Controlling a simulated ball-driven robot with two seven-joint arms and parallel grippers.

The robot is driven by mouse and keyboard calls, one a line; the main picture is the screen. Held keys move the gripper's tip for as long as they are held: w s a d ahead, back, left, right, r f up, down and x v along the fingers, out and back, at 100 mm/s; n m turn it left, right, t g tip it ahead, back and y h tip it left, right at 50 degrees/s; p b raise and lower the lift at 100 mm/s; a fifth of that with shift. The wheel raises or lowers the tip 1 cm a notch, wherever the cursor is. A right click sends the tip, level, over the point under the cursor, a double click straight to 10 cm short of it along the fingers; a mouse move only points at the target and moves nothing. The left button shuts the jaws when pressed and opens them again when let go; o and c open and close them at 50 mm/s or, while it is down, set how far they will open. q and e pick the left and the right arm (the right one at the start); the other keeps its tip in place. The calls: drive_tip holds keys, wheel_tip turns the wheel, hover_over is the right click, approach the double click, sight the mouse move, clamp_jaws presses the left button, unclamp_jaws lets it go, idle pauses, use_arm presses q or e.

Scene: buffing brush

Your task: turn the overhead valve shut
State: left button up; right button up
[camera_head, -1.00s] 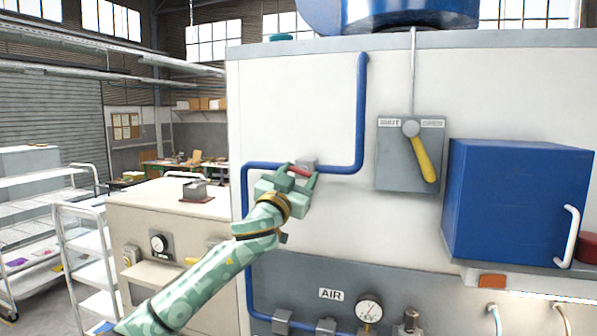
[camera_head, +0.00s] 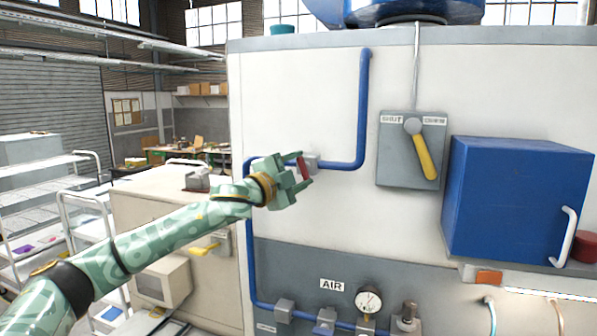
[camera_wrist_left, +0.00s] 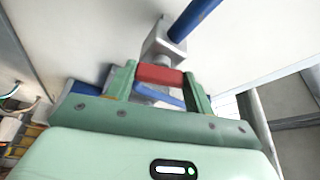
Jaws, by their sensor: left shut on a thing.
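The overhead valve has a grey body (camera_head: 312,160) on the blue wall pipe and a red handle (camera_head: 304,168). The handle stands nearly upright, crosswise to the level run of pipe. My left gripper (camera_head: 303,169) is shut on it from the front. In the left wrist view the red handle (camera_wrist_left: 160,75) lies between the two green fingers, in front of the grey valve body (camera_wrist_left: 163,45). The gripper hides part of the pipe to the left. My right gripper is not in view.
A yellow lever (camera_head: 425,158) on a grey plate marked SHUT at its left points down and right. A blue box (camera_head: 515,200) juts out at right. A pressure gauge (camera_head: 368,301) sits below. A white trolley (camera_head: 85,230) stands at left.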

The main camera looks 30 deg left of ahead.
use_arm(q)
drive_tip(key=shift+r+m+g, duration=0.1)
drive_tip(key=shift+m+g, duration=0.7)
drive_tip(key=shift+m, duration=1.1)
drive_tip(key=o, duration=1)
drive_tip(key=shift+s+a+b, duration=0.45)
drive_tip(key=shift+s+b, duration=0.3)
drive_tip(key=shift+s, duration=1.95)
drive_tip(key=shift+s+a+b, duration=0.4)
drive_tip(key=shift+s+b, duration=0.3)
drive_tip(key=shift+s, duration=1.95)
drive_tip(key=shift+s+a+b, duration=0.45)
drive_tip(key=shift+s+b, duration=0.3)
drive_tip(key=shift+s, duration=1.95)
